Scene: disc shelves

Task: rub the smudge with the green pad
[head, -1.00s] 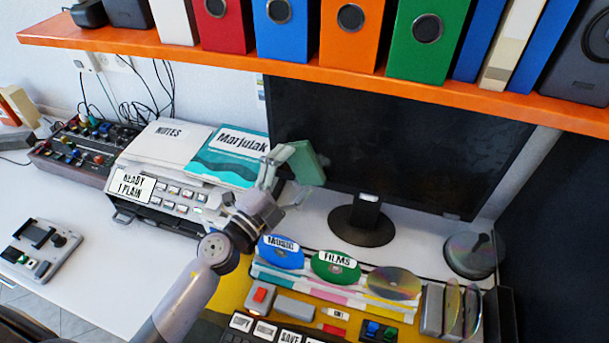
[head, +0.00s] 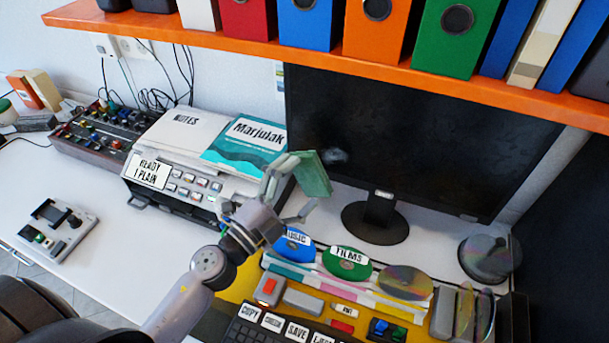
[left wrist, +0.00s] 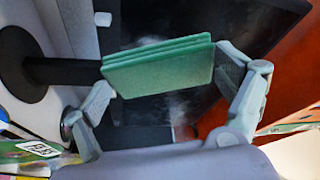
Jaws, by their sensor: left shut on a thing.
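The green pad (head: 313,174) is in my left gripper (head: 298,187), pinched between its fingers, in front of the lower left part of the dark monitor screen (head: 420,140). A faint pale smudge (head: 335,156) shows on the screen just right of the pad's upper edge in the head view. In the left wrist view the pad (left wrist: 160,66) lies across between the two fingers, and a whitish smudge (left wrist: 178,106) shows around it, partly hidden by the pad. I cannot tell whether the pad touches the screen. My right gripper is not in view.
An orange shelf (head: 350,68) with binders runs above the monitor. The monitor's round stand (head: 375,223) is right of the gripper. Below lie disc trays, a films disc (head: 348,263) and a keyboard. A printer (head: 165,190) stands left.

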